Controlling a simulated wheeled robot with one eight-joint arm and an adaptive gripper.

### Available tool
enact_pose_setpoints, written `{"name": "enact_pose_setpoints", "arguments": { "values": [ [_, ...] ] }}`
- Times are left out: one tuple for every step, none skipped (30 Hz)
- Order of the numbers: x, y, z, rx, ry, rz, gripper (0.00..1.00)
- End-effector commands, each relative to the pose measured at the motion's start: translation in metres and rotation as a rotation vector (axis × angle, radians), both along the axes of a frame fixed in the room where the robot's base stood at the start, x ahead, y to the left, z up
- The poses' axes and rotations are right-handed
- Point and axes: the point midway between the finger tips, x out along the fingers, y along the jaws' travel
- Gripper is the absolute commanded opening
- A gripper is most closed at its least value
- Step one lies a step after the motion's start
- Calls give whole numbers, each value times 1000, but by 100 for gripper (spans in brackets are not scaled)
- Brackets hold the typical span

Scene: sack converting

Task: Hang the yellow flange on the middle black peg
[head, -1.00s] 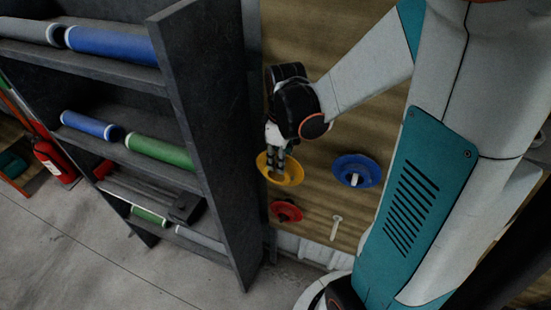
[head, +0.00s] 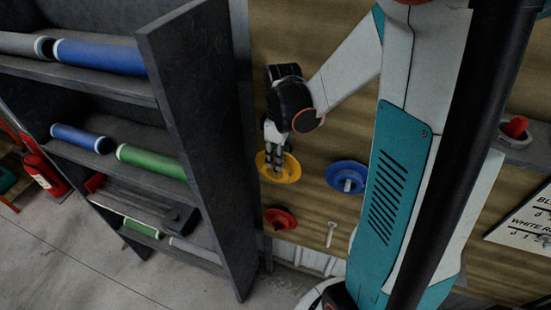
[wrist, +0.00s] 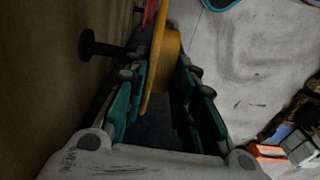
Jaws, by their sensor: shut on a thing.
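The yellow flange (head: 291,168) is a wide disc with a hub, in front of the wooden board in the head view. My gripper (head: 272,160) is shut on it from above. In the wrist view the yellow flange (wrist: 157,62) shows nearly edge-on between the fingers of my gripper (wrist: 160,80). A black peg (wrist: 105,47) with a round base stands out from the board, left of the flange. Its tip points towards the flange's face; I cannot tell whether they touch. No black peg shows clearly in the head view, so I cannot tell which one this is.
A blue flange (head: 347,177) hangs right of the yellow one, a red flange (head: 280,218) below. A bare white peg (head: 331,234) is at lower right. A dark shelf (head: 198,140) with rolls stands close on the left. A sign (head: 525,218) is at the right.

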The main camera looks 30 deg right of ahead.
Motion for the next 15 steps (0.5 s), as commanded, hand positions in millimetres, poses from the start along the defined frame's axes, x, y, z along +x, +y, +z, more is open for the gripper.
{"name": "enact_pose_setpoints", "arguments": {
  "values": [
    [2, -2, 1, 0, 0, -1, 0],
    [3, -3, 1, 0, 0, -1, 0],
    [4, -5, 1, 0, 0, -1, 0],
    [5, -6, 0, 0, 0, -1, 0],
    [5, -7, 0, 0, 0, -1, 0],
    [7, -8, 0, 0, 0, 0, 0],
    [7, -9, 0, 0, 0, 0, 0],
    [8, -10, 0, 0, 0, 0, 0],
    [9, -12, 0, 0, 0, 0, 0],
    [10, -13, 0, 0, 0, 0, 0],
    [11, -14, 0, 0, 0, 0, 0],
    [12, -15, 0, 0, 0, -1, 0],
    [13, -16, 0, 0, 0, -1, 0],
    [14, -17, 0, 0, 0, -1, 0],
    [15, -19, 0, 0, 0, -1, 0]
  ]
}}
